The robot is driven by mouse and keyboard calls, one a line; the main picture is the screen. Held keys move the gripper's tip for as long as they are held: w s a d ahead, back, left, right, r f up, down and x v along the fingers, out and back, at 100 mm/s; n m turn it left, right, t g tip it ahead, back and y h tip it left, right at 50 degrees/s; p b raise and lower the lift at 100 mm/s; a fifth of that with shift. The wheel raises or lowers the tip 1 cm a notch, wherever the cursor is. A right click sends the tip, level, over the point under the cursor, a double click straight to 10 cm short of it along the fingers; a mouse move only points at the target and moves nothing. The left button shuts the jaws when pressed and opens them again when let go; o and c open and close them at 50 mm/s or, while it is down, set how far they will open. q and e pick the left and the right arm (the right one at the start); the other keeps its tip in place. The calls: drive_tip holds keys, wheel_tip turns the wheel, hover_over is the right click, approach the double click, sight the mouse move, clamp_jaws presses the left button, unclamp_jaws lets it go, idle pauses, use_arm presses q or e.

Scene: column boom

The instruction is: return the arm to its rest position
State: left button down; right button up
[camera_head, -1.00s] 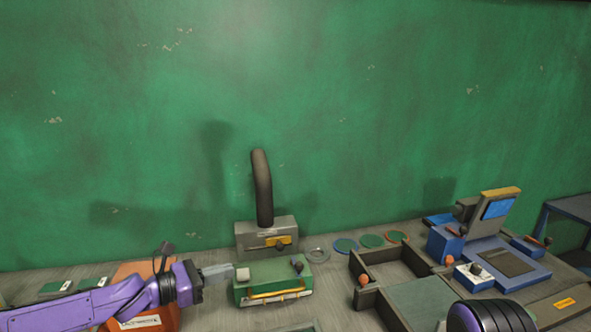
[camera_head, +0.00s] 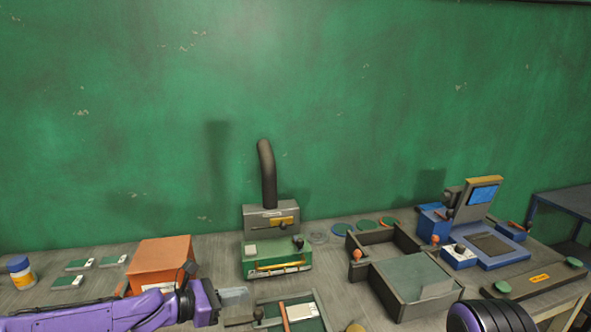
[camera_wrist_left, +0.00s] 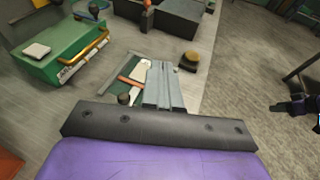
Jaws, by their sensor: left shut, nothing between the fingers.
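My left arm is purple and comes in from the lower left in the head view. In the left wrist view the shut grey fingers (camera_wrist_left: 163,86) point away from the camera, over a green tray with a white card and an orange strip (camera_wrist_left: 134,74). That tray also shows in the head view (camera_head: 291,312), just right of the gripper. A dark rounded part of my body shows at the lower right of the head view. My right gripper does not show.
A green machine (camera_head: 277,258) stands behind the gripper, before a grey box with a black hose (camera_head: 267,172). A jar (camera_head: 21,271) and flat green cards (camera_head: 78,264) lie left.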

use_arm(q)
drive_tip(key=s+d+f+m+g+y, duration=0.1)
drive_tip(key=s+f, duration=0.2)
drive_tip(key=f, duration=0.1)
drive_tip(key=s+d+f+m+g+y, duration=0.1)
drive_tip(key=s+f, duration=0.2)
drive_tip(key=f, duration=0.2)
drive_tip(key=s+d+f+m+g+y, duration=0.1)
drive_tip(key=s+d+f, duration=0.1)
drive_tip(key=f, duration=0.3)
drive_tip(key=shift+s+f+y, duration=0.25)
drive_tip(key=shift+s+y, duration=0.05)
drive_tip(key=shift+s, duration=0.35)
drive_tip(key=s+a+f+m+g+y, duration=0.1)
drive_tip(key=s+a+f+m+y, duration=0.15)
drive_tip(key=s+f, duration=0.45)
drive_tip(key=s+a+f+m+g+y, duration=0.2)
drive_tip(key=s+f+m+y, duration=0.1)
drive_tip(key=s+f, duration=0.4)
drive_tip(key=s+a+m+t+y, duration=0.1)
drive_tip(key=s+a+m+y, duration=0.7)
drive_tip(key=s+a, duration=0.8)
wheel_tip(320, 180, down, 11)
drive_tip(key=w+h+b, duration=0.1)
drive_tip(key=b, duration=1)
drive_tip(key=shift+w+m, duration=0.25)
drive_tip(key=shift+m, duration=0.2)
